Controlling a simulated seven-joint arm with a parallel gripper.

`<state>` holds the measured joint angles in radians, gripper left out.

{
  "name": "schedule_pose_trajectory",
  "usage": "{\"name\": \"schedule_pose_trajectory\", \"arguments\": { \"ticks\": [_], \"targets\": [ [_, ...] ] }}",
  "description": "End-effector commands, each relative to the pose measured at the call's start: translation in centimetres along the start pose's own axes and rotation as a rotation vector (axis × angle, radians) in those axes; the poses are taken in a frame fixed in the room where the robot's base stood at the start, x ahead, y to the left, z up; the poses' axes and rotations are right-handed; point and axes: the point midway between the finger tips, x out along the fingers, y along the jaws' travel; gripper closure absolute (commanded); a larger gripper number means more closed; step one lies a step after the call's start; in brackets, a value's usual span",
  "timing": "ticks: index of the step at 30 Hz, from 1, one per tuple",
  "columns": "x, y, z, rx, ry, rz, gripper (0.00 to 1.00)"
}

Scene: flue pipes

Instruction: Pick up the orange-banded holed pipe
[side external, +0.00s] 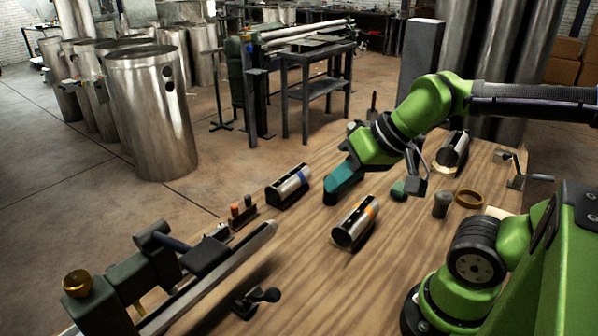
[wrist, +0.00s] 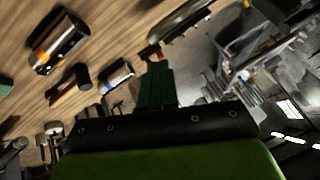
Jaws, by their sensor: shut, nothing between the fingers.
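The orange-banded pipe (side external: 352,226) is a short shiny metal tube lying in a dark cradle on the wooden bench, with an orange band toward its far end and a dark opening along its upper side. It also shows at the upper left of the wrist view (wrist: 68,45). My gripper (side external: 331,197) has teal fingers, shut and empty, above the bench. In the side view it appears just behind and left of this pipe, apart from it. The fingers (wrist: 157,68) point upward in the wrist view.
A blue-banded pipe (side external: 289,185) lies left of my gripper and another metal pipe (side external: 453,150) lies at the back right. A brass ring (side external: 469,198) and a dark mallet-like tool (side external: 256,300) are on the bench. A long clamp-like fixture (side external: 190,270) fills the front left.

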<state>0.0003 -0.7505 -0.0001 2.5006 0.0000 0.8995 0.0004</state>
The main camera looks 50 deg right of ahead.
Motion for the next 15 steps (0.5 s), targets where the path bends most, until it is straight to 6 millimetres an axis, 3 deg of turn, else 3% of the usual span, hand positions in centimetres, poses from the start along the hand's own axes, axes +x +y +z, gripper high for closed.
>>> {"name": "schedule_pose_trajectory", "arguments": {
  "ticks": [11,15],
  "targets": [
    [0.00,-0.01,0.00,-0.001,-0.001,0.000,1.00],
    [0.00,-0.02,0.00,-0.001,-0.001,0.000,0.80]
  ]
}}
